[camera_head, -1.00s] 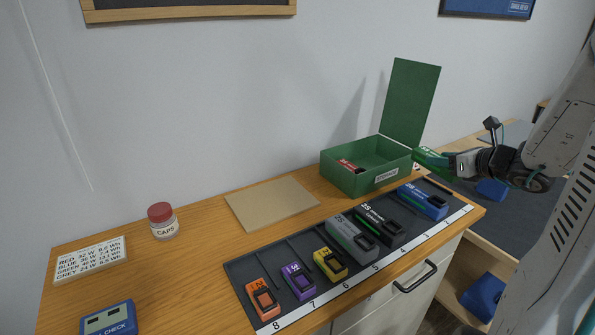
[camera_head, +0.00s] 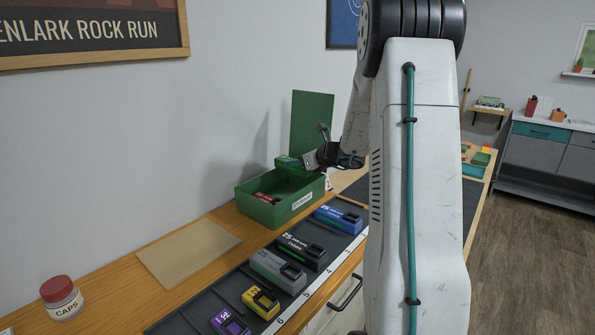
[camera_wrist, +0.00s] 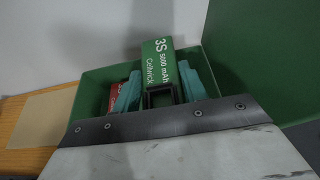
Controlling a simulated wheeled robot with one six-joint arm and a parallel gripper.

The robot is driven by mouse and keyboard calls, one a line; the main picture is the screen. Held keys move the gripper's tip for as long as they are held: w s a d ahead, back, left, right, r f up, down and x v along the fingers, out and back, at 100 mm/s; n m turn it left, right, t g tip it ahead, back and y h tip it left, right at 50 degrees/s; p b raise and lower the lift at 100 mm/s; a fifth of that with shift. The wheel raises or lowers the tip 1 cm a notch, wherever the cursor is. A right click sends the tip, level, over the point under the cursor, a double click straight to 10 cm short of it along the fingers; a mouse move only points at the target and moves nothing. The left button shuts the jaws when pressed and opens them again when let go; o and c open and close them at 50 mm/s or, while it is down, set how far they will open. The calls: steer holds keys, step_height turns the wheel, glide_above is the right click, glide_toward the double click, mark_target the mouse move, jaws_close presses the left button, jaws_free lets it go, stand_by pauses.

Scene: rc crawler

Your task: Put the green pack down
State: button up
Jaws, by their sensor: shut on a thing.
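The green pack (camera_wrist: 160,62) is marked "3S 5000 mAh Cellwick" and sits between the teal fingers of my gripper (camera_wrist: 158,92) in the wrist view. In the head view, the green pack (camera_head: 288,162) shows at the tip of my gripper (camera_head: 308,161), above the back right part of the open green box (camera_head: 297,206). It looks held above the box's rim; its exact height is unclear. A red pack (camera_head: 267,198) lies inside the box at the left and shows in part in the wrist view (camera_wrist: 115,97).
The box's raised lid (camera_head: 311,125) stands behind the pack. A dark tray (camera_head: 182,325) in front holds blue (camera_head: 338,219), black (camera_head: 302,249), grey (camera_head: 277,270), yellow and purple packs. A tan board (camera_head: 188,252) and a caps jar (camera_head: 61,298) are at the left.

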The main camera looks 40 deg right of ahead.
mark_target(297, 170)
steer(key=shift+w+d, duration=0.25)
steer(key=shift+w, duration=0.25)
steer(key=shift+f, duration=1.75)
steer(key=shift+f, duration=0.15)
steer(key=shift+f, duration=0.4)
steer(key=shift+f, duration=0.1)
steer(key=o, duration=1.2)
